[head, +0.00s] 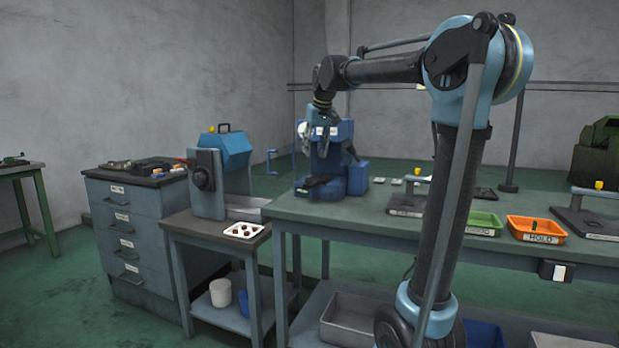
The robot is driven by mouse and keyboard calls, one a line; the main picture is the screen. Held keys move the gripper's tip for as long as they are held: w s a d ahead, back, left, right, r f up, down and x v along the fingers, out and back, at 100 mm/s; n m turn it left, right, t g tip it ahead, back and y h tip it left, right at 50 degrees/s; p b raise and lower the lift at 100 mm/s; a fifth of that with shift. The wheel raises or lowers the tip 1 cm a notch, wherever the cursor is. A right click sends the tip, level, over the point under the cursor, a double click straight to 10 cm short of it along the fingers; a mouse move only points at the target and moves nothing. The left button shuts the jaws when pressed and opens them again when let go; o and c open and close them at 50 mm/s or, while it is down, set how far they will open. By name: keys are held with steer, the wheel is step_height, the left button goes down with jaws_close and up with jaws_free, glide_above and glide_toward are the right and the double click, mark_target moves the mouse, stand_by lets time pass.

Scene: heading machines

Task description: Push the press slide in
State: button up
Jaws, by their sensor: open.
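A blue machine (358,178), which looks like the press, stands at the back left of the long green-topped bench (290,208). My gripper (322,148) hangs from my arm, pointing down in front of the machine's upper part, and its jaws are open and empty. It covers part of the machine's front. I cannot pick out the slide clearly, nor tell whether my gripper touches the machine.
Left of the bench, a grey machine with a blue hood (236,150) stands on a small table. The bench also holds a green tray (484,223), an orange tray (537,230) marked HOLD and a black-based fixture (590,222). A drawer cabinet (130,235) stands at left.

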steer(key=x, duration=1.2)
steer(key=shift+a, duration=0.1)
jaws_close()
